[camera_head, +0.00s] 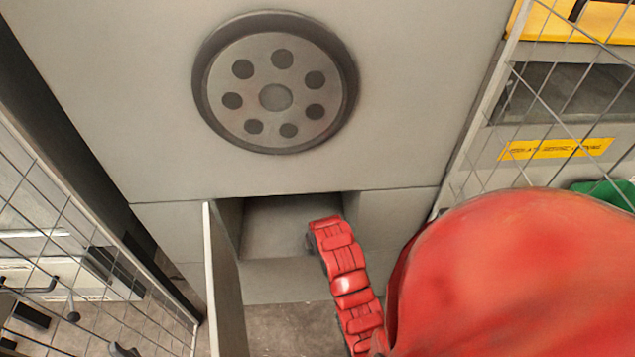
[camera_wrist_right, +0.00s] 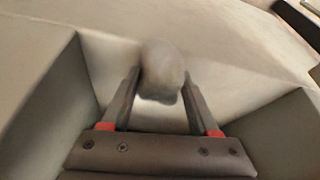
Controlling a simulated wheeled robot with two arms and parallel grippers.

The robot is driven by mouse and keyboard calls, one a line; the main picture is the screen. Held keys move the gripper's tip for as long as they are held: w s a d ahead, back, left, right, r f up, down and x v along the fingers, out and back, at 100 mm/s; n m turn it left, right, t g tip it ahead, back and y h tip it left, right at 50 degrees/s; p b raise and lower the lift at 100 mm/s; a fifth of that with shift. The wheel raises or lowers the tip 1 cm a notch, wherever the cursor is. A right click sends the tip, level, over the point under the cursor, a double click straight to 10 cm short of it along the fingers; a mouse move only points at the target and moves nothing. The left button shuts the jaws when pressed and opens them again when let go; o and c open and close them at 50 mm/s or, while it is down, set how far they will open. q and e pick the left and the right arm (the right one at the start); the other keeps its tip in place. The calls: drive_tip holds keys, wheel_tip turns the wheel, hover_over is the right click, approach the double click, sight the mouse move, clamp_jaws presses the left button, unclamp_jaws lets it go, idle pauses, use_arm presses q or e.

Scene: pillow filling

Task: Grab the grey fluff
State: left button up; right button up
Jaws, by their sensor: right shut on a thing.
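The grey fluff (camera_wrist_right: 162,70) is a rounded grey lump in the right wrist view. It sits between the fingertips of my right gripper (camera_wrist_right: 160,88), which is shut on it. Behind it is the pale inner surface of the machine's opening. In the head view my red right arm (camera_head: 345,270) reaches into the square opening (camera_head: 290,228) low in the grey machine. The fluff and the right fingertips cannot be made out in the head view. My left gripper is not in view.
The machine's front (camera_head: 150,90) carries a round vent plate (camera_head: 275,95) above the opening. An open door panel (camera_head: 222,285) stands out at the opening's left edge. Wire mesh fences stand at left (camera_head: 60,230) and right (camera_head: 560,90). The opening's side walls are close to my right gripper.

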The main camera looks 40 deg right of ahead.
drive_tip(key=shift+c, duration=0.8)
drive_tip(key=shift+r, duration=0.1)
